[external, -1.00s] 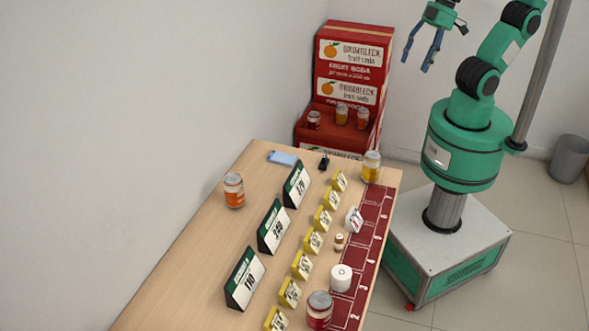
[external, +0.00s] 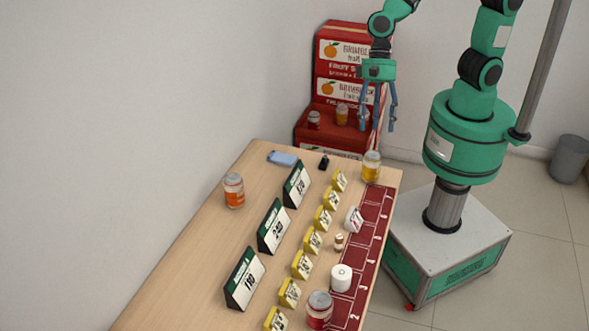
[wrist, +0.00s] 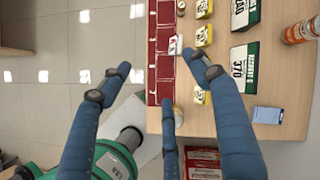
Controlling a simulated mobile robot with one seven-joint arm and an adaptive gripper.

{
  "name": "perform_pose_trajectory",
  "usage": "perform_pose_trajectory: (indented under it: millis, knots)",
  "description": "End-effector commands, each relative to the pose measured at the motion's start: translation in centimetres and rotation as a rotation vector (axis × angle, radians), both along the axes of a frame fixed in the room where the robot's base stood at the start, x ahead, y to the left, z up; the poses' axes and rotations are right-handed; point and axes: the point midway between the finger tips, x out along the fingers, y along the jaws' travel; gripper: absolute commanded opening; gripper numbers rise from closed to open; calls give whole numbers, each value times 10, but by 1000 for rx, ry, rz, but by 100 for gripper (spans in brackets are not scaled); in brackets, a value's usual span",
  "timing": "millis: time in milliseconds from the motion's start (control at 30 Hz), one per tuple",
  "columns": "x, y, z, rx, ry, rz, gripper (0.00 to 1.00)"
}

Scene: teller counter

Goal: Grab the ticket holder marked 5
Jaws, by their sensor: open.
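Several small yellow ticket holders with white faces stand in a row along the counter, such as the far-end one (external: 339,181) and the middle one (external: 313,241). Their marks are too small to read, so I cannot tell which is marked 5. Some also show in the wrist view, one of them (wrist: 203,36) to the right of the red strip. My gripper (external: 379,124) is open and empty, fingers pointing down, above and near the counter's far end. In the wrist view my gripper (wrist: 158,74) has its fingers spread, with nothing between them.
Green-and-white signs (external: 273,228) stand left of the holders. A yellow jar (external: 371,167) stands at the far end. A red soda display (external: 345,60) is behind.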

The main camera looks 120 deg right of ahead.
Motion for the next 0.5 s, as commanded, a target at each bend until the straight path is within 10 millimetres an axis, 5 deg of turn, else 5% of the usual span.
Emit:
perform_pose_trajectory:
  millis: [500]
  knots:
    - [62,3,-131,229,381,-680,62]
